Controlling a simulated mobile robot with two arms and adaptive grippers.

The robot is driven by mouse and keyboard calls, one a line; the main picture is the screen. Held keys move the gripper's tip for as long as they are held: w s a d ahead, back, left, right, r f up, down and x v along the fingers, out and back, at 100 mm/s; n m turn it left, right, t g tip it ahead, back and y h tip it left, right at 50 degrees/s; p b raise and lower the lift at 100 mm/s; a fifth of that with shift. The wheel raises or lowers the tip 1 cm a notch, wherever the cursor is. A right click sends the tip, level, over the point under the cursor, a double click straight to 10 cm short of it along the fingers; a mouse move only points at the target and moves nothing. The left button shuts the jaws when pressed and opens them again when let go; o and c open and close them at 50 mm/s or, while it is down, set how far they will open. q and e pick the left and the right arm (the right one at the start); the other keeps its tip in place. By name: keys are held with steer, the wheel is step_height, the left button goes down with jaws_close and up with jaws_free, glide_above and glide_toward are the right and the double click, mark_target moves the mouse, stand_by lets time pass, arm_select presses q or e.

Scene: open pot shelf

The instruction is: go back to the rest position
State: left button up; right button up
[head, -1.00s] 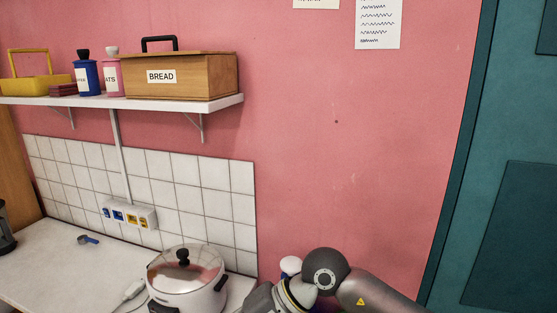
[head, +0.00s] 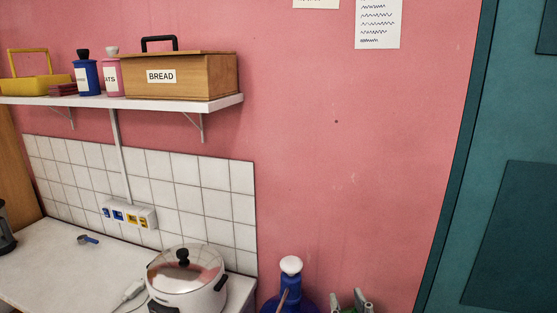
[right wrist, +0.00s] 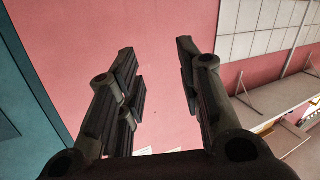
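My right gripper (head: 349,300) shows only by its fingertips at the bottom edge of the head view, right of the counter and in front of the pink wall. In the right wrist view the same gripper (right wrist: 156,65) has its two fingers wide apart with nothing between them, only pink wall behind. My left gripper is in neither view.
A white pot (head: 186,284) with a glass lid stands at the counter's right end. A blue object with a white knob (head: 290,287) is left of my right gripper. A wall shelf (head: 222,103) holds a bread box (head: 200,77). A teal door (head: 515,200) is at right.

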steer(key=s+d+f+m+g+h, duration=0.1)
steer(key=s+d+f+g, duration=0.3)
steer(key=f, duration=0.3)
steer(key=s+d+f+g+h, duration=0.1)
steer(key=s+d+f+g, duration=0.15)
steer(key=s+f, duration=0.5)
steer(key=s+f+g+y, duration=0.1)
steer(key=s+f+g, duration=0.65)
steer(key=s, duration=0.65)
step_height(320, 180, down, 27)
steer(key=g+b, duration=0.1)
steer(key=b, duration=0.1)
arm_select(q)
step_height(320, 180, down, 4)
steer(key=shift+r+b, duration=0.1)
steer(key=shift+b, duration=0.9)
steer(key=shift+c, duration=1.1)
arm_select(e)
steer(key=s+d+f+g, duration=0.1)
steer(key=s+d+f, duration=0.2)
steer(key=s+f, duration=1.5)
steer(key=shift+d+f+n, duration=0.15)
steer(key=shift+f+n, duration=0.15)
steer(key=shift+f, duration=0.1)
